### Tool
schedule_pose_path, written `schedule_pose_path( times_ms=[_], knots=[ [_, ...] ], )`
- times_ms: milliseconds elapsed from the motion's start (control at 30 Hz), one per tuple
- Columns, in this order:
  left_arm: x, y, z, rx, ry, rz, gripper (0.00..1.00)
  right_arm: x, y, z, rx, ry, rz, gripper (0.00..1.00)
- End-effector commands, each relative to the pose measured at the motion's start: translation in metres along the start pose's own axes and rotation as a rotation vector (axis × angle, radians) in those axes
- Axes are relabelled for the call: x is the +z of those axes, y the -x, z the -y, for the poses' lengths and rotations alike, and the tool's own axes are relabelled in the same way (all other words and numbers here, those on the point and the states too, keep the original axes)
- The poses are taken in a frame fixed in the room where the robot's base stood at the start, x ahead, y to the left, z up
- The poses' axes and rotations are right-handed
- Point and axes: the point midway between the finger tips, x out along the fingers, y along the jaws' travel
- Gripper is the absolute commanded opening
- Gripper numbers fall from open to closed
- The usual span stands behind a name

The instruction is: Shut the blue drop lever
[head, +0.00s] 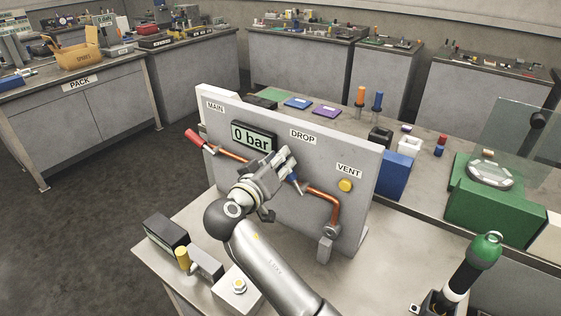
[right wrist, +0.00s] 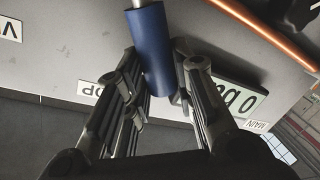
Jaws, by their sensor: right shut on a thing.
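The blue drop lever (head: 293,183) sits on the copper pipe below the DROP label (head: 303,136) of the upright panel (head: 290,215). My right gripper (head: 285,165) is at the lever and hides part of it in the head view. In the right wrist view the blue handle (right wrist: 150,45) runs between the two fingers (right wrist: 157,75), which are shut on it. The handle's metal stem shows beyond its far end. My left gripper is in neither view.
The panel display (head: 254,137) reads 0 bar. A red lever (head: 198,140) is at MAIN, and a yellow knob (head: 345,185) is at VENT. The copper pipe (head: 325,195) runs along the panel. A black box (head: 166,235) stands on the front bench.

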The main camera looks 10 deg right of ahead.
Motion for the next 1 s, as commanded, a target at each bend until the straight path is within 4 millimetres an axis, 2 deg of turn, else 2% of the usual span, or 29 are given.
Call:
schedule_pose_path(
  times_ms=[233,267,400,867,1000],
  knots=[
    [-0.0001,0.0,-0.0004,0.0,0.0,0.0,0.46,-0.0009,0.0001,-0.0002,0.0,-0.002,-0.003,0.0],
    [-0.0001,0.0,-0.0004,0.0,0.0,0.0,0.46,-0.001,0.0001,-0.0002,0.0,-0.002,-0.003,0.28],
    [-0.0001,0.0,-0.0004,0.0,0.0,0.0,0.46,-0.0007,0.0001,-0.0003,0.0,-0.002,-0.002,0.46],
    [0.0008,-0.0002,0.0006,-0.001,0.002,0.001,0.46,-0.0001,0.0,-0.0007,0.0,-0.005,-0.002,0.46],
    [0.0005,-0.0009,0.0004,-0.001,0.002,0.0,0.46,0.0008,0.0006,-0.0057,0.001,-0.053,-0.012,0.46]
  ],
)
